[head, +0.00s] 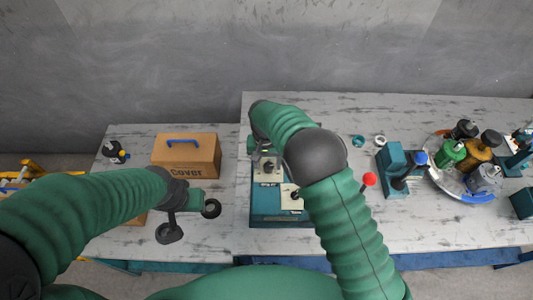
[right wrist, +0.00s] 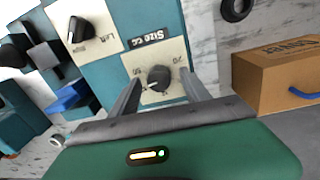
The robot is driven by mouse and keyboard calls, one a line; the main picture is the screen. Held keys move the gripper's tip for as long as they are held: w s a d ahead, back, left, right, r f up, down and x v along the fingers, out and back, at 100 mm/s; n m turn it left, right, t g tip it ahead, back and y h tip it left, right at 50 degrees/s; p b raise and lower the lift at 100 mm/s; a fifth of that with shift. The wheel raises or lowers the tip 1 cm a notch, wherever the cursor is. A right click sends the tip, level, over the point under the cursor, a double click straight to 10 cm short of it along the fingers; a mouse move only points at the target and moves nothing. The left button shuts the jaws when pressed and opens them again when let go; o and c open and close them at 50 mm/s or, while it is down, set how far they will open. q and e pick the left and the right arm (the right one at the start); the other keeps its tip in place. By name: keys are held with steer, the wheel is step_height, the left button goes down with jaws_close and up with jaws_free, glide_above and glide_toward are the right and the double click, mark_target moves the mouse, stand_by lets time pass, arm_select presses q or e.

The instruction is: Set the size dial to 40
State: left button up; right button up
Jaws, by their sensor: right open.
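In the head view my right arm partly covers this spot. My left gripper (head: 184,217) hangs over the left table; its jaw opening is unclear.
A second knob (right wrist: 80,28) sits beside the size dial. A cardboard "Cover" box (head: 186,155) and a black ring (head: 211,208) are on the left. A red-knobbed lever (head: 369,179), a teal device (head: 392,163) and a tray of bottles (head: 440,183) are on the right.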

mark_target(265, 165)
step_height(265, 165, up, 16)
steer(key=a+b, duration=0.1)
